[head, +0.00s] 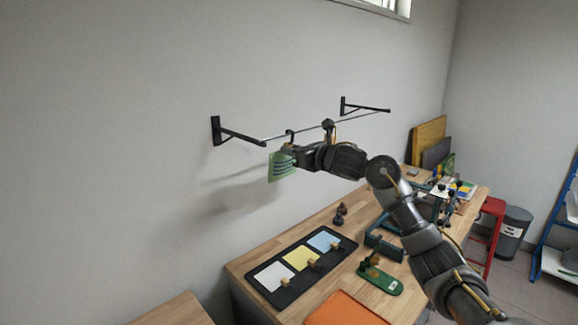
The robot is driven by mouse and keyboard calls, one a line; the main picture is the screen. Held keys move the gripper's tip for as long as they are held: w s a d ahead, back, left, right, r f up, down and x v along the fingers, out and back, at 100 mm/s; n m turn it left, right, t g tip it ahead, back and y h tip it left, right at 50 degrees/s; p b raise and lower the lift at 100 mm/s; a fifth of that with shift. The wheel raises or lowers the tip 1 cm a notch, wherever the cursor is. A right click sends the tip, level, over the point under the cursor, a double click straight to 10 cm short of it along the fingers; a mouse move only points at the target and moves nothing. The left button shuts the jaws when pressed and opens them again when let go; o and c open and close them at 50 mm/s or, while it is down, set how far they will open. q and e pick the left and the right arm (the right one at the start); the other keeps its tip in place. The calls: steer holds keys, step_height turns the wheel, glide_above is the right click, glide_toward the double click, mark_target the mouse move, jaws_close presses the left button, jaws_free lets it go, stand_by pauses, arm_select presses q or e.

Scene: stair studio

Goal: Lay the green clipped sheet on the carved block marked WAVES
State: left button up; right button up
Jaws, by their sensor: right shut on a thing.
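The green sheet (281,167), with dark wavy stripes, hangs in the air in front of the wall, just below the left part of a rail. My right gripper (295,155) is shut at its right edge; the clip is hidden by the gripper or too small to make out. I cannot read the word WAVES anywhere, so I cannot tell which thing is the carved block. My left gripper is not in view.
The rail (355,117) hangs on wall brackets. Below, a wooden table (240,268) bears a black tray (287,293) with white, yellow and blue sheets, a green-based tool (385,283) and an orange mat (345,310). A red stool (492,208) and a bin (513,228) stand right.

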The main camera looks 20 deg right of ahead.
steer(key=shift+r, duration=0.25)
steer(key=shift+r+p, duration=0.65)
steer(key=shift+r, duration=0.3)
steer(key=shift+s+d, duration=0.1)
steer(key=b+v, duration=0.1)
steer(key=v, duration=0.5)
steer(key=shift+s+f, duration=0.3)
steer(key=shift+s, duration=0.05)
stand_by(0.5)
steer(key=shift+f, duration=0.1)
steer(key=s+a+f+n+g+y+b, duration=0.2)
steer(key=s+a+f, duration=0.25)
steer(key=f, duration=0.55)
steer(key=s+a+f+n+g+y+b, duration=0.1)
steer(key=s+a+f+n+y+b, duration=0.15)
steer(key=s+f, duration=0.5)
steer(key=s+a+f+n+g+y+b, duration=0.1)
steer(key=s+a+f+g+y+b, duration=0.2)
steer(key=f, duration=0.8)
steer(key=s+a+f+n, duration=0.1)
steer(key=s+a+f, duration=0.2)
steer(key=s+f, duration=0.4)
steer(key=s+y, duration=0.1)
steer(key=s, duration=0.2)
steer(key=shift+a, duration=0.2)
